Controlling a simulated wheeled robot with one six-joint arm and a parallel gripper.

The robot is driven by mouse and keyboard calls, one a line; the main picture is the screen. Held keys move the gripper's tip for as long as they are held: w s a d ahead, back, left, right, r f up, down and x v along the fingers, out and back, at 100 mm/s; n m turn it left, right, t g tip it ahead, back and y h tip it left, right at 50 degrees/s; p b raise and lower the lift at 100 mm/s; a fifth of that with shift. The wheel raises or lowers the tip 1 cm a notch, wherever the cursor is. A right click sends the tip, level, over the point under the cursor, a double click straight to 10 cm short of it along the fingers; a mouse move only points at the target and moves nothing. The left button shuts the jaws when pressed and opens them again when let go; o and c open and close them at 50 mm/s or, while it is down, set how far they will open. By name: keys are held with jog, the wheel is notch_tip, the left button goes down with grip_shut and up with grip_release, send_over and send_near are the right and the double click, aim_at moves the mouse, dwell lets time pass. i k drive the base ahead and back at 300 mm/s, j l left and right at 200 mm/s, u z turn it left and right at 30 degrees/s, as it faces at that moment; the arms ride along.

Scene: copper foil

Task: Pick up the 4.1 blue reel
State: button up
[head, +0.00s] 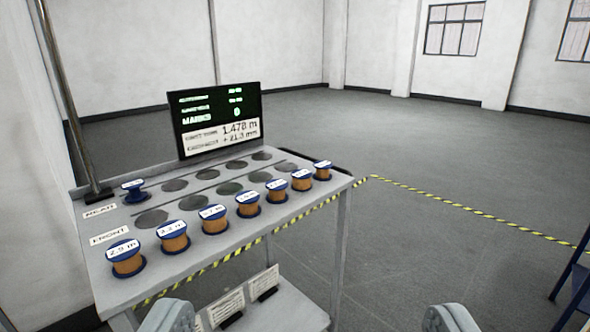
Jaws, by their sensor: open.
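A front row of several copper-wound reels with blue flanges stands on a grey bench. The nearest (126,260) reads 2.9 m and the second (172,238) seems to read 3.2 m. The labels on the third (214,221), fourth (248,206), fifth (277,193), sixth (301,181) and farthest (323,172) are too small to read surely, so I cannot tell which is 4.1. A lone blue reel (134,193), showing no copper, stands at the left of the rear row. My gripper (310,318) is open and empty, its fingers apart at the bottom edge, nearer than the bench.
Empty dark round spots (230,188) lie behind the front row. A black screen (218,120) stands at the bench's back, and a metal pole (72,100) at its left. A lower shelf (290,312) holds cards. Yellow-black tape (455,207) crosses the open floor right; a blue ladder-like frame (575,285) is at the right edge.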

aim_at(301, 178)
jog(key=i+j, duration=0.35)
jog(key=i, duration=0.2)
jog(key=i+j, duration=0.35)
jog(key=i, duration=0.15)
